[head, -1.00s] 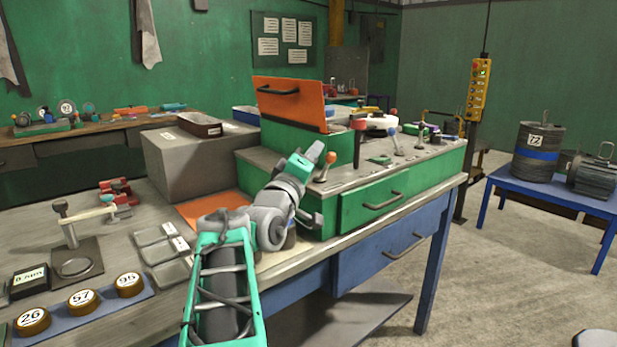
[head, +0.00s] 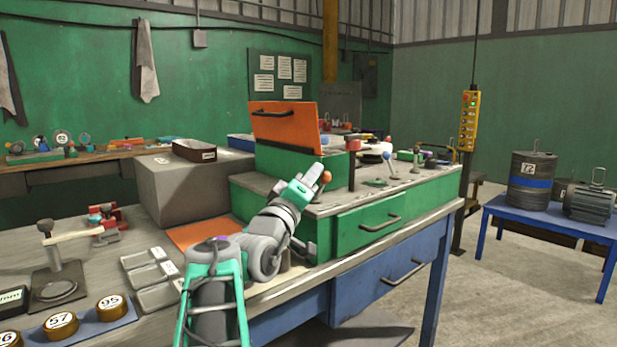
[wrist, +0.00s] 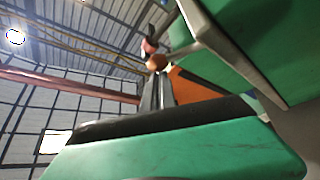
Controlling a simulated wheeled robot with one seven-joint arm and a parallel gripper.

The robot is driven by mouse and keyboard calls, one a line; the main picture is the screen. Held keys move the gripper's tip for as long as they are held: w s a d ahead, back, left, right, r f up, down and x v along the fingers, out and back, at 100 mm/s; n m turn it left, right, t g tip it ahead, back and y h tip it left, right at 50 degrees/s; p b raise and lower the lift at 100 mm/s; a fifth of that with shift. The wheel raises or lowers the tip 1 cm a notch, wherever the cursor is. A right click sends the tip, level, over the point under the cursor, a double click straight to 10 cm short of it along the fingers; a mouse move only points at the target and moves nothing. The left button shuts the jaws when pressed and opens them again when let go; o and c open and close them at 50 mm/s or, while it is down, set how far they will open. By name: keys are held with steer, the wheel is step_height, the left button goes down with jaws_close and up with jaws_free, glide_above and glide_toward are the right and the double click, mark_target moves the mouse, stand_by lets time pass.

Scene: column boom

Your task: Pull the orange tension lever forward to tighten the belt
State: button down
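The orange ball knob (head: 326,176) of the tension lever stands at the near left edge of the green machine (head: 345,215). Its stem is mostly hidden behind my gripper (head: 318,172). In the head view my gripper points up and right, with its fingertips just left of the knob. In the wrist view the orange ball (wrist: 156,62) appears just beyond the tips of my dark fingers (wrist: 156,90). The fingers look close together, and I cannot tell how wide any gap is. I see nothing held between them.
An open orange lid (head: 287,122) with a black handle rises behind the knob. A red-topped lever (head: 352,160) and a blue-knobbed lever (head: 389,162) stand to the right. A grey block (head: 185,185) is left of the machine. Open floor (head: 480,300) lies to the right.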

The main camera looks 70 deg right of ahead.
step_height(320, 180, up, 3)
steer(key=w+p, duration=0.2)
steer(key=w, duration=0.1)
steer(key=v, duration=0.9)
steer(key=shift+a+f, duration=0.2)
steer(key=shift+f, duration=0.15)
